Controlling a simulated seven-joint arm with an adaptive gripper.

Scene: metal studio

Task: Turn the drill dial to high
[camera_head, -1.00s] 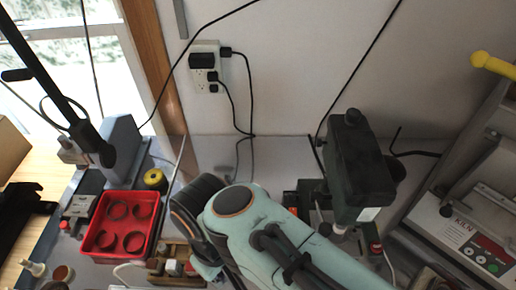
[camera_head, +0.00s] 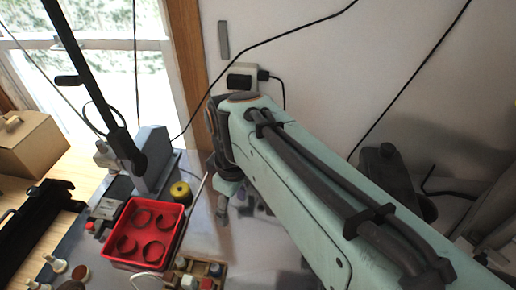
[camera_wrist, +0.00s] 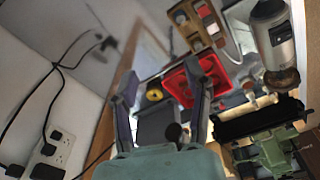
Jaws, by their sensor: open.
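The drill press (camera_head: 392,185) is a dark machine behind my arm at the right of the head view. Only part of its top shows, and my arm hides the rest. I cannot make out its dial in either view. My gripper (camera_wrist: 162,68) is open and empty in the wrist view, its two grey fingers apart. In the head view my wrist is left of the drill press, in front of the wall, with the gripper hanging down and partly hidden.
A red tray (camera_head: 178,222) with several dark rings stands on the bench, beside a yellow spool (camera_head: 180,190). A grey machine with a long lever (camera_head: 152,160) stands behind them. A wall outlet (camera_head: 240,78) with black cords is near my wrist. A wooden block holder (camera_head: 190,270) is at the front.

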